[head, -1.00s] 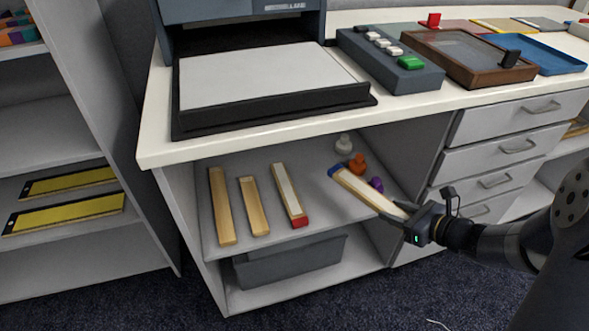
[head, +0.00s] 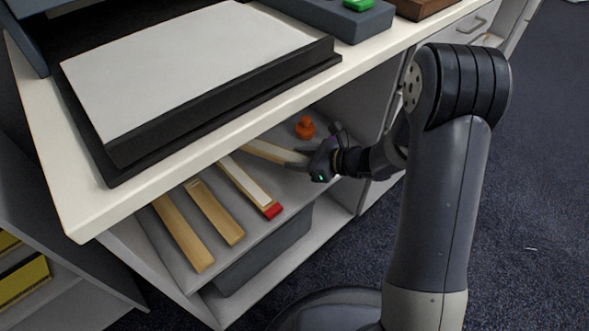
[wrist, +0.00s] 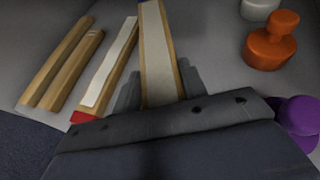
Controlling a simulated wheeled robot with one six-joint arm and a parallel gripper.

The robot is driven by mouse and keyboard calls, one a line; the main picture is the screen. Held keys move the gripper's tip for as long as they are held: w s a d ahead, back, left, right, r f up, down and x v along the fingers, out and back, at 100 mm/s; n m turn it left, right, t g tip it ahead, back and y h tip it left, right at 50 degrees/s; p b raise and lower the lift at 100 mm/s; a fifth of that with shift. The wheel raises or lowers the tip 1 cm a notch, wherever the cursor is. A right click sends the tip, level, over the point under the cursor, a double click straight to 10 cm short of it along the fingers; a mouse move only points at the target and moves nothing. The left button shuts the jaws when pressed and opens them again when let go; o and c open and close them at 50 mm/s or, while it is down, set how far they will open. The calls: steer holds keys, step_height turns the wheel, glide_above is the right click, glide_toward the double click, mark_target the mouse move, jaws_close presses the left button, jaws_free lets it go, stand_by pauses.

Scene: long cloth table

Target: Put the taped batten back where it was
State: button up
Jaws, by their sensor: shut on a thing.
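My gripper (head: 312,163) is shut on a light wooden batten with a pale strip along its top (head: 268,150). In the wrist view this held batten (wrist: 158,50) points away from my gripper; its far end is cut off there and hidden under the table top in the head view. A similar batten with a red end (head: 250,188) lies on the shelf just left of it. Two plain battens, one (head: 214,214) and another (head: 182,232), lie further left. I cannot tell whether the held batten touches the shelf.
An orange knobbed piece (head: 304,127) stands behind my gripper; a purple piece (wrist: 299,120) and a pale grey one (wrist: 259,9) are right in the wrist view. The table top edge (head: 215,152) overhangs the shelf. A grey bin (head: 262,252) sits below.

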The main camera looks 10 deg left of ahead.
mark_target(299, 174)
steer(key=shift+f+b, duration=0.75)
steer(key=shift+f, duration=1.15)
steer(key=shift+f, duration=0.2)
steer(key=o, duration=1.1)
steer(key=shift+r, duration=0.1)
steer(key=shift+r, duration=0.25)
steer(key=p+v, duration=0.4)
steer(key=v, duration=0.8)
steer(key=shift+f, duration=0.15)
